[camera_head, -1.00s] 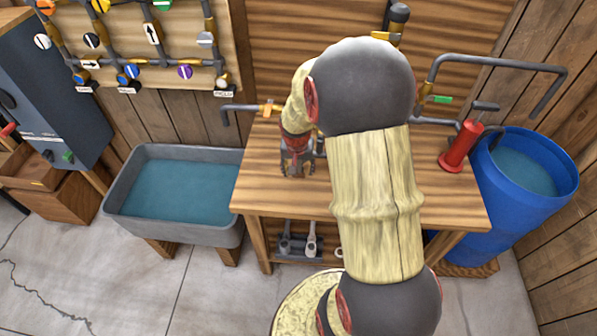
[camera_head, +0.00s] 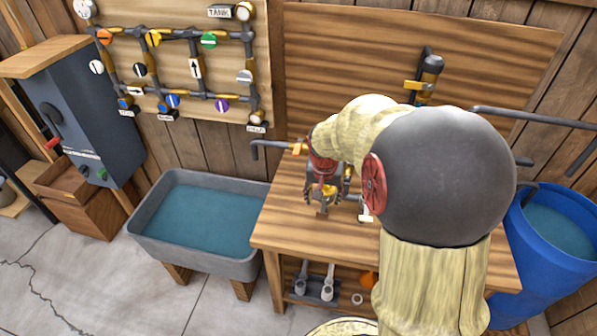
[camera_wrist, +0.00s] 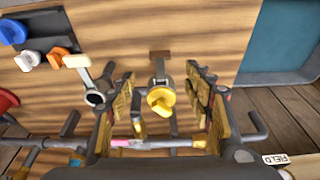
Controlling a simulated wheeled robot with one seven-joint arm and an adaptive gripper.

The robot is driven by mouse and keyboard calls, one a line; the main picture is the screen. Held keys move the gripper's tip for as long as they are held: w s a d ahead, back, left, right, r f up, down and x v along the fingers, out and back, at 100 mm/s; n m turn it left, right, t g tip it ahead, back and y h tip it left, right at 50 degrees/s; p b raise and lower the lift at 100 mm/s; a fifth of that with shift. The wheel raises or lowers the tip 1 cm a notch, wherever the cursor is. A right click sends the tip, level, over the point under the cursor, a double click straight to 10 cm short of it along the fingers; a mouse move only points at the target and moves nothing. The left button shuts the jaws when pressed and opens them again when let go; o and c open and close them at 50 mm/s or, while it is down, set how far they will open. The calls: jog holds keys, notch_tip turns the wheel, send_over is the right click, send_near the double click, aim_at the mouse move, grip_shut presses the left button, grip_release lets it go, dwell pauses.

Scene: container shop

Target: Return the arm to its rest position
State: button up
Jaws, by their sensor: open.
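My arm reaches over the wooden workbench (camera_head: 285,222), its dark rounded joint large in the head view. My gripper (camera_head: 322,205) points down above the left part of the bench. In the wrist view, the two fingers of my gripper (camera_wrist: 160,78) are spread apart. A yellow-ended metal fitting (camera_wrist: 160,98) shows between them in that view. I cannot tell how far it is from the fingers. Nothing is visibly gripped. Part of the bench's right side is hidden behind my arm.
A grey water trough (camera_head: 150,215) stands left of the bench, a blue barrel (camera_head: 530,260) right of it. A board of pipes and coloured valves (camera_head: 265,75) hangs on the wall. Floor is clear at front left.

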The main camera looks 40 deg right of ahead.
jog(key=s+a+r+n+t, duration=0.1)
jog(key=s+a+r+n, duration=0.2)
jog(key=a, duration=0.5)
jog(key=s+a+r+n+t+y, duration=0.1)
jog(key=s+a+r+n, duration=0.2)
jog(key=s+a+r, duration=0.3)
jog(key=s+a+r+n+t+y, duration=0.1)
jog(key=s+a+r+n, duration=0.3)
jog(key=a+r, duration=0.4)
jog(key=a+t, duration=0.1)
jog(key=a, duration=0.2)
jog(key=shift+s, duration=0.2)
